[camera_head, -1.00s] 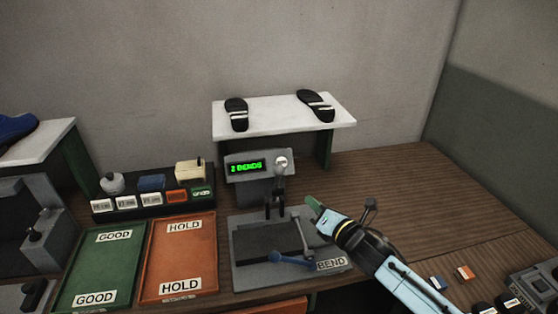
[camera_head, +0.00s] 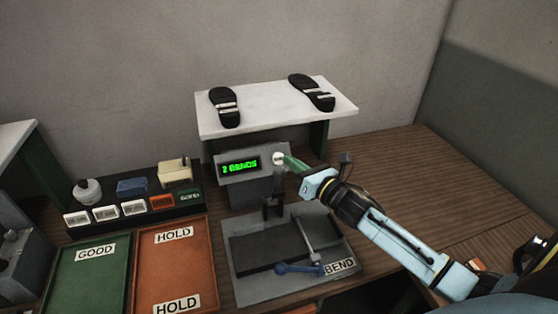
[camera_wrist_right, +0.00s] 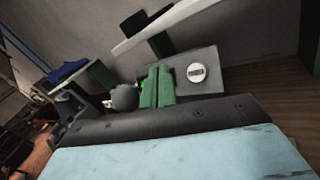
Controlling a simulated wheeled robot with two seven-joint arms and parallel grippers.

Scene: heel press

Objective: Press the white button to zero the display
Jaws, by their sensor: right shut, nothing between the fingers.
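The press's grey display box (camera_head: 222,175) has a lit green display (camera_head: 240,166) that appears to read "2 BENDS". The round white button (camera_head: 278,158) is at the box's right end; in the right wrist view the button (camera_wrist_right: 197,72) shows whole, with a small dark label. My right gripper (camera_head: 290,162) has green fingers, shut and empty, with tips close beside the button on its right in the head view. In the right wrist view the fingers (camera_wrist_right: 157,88) appear left of the button. I cannot tell whether they touch it. My left gripper is not in view.
The bending press (camera_head: 255,287) with its blue-handled lever (camera_head: 298,268) stands below the display. A white shelf (camera_head: 262,112) holds two dark soles above. A green GOOD tray (camera_head: 85,285) and an orange HOLD tray (camera_head: 170,265) lie left. The table (camera_head: 400,165) is clear at right.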

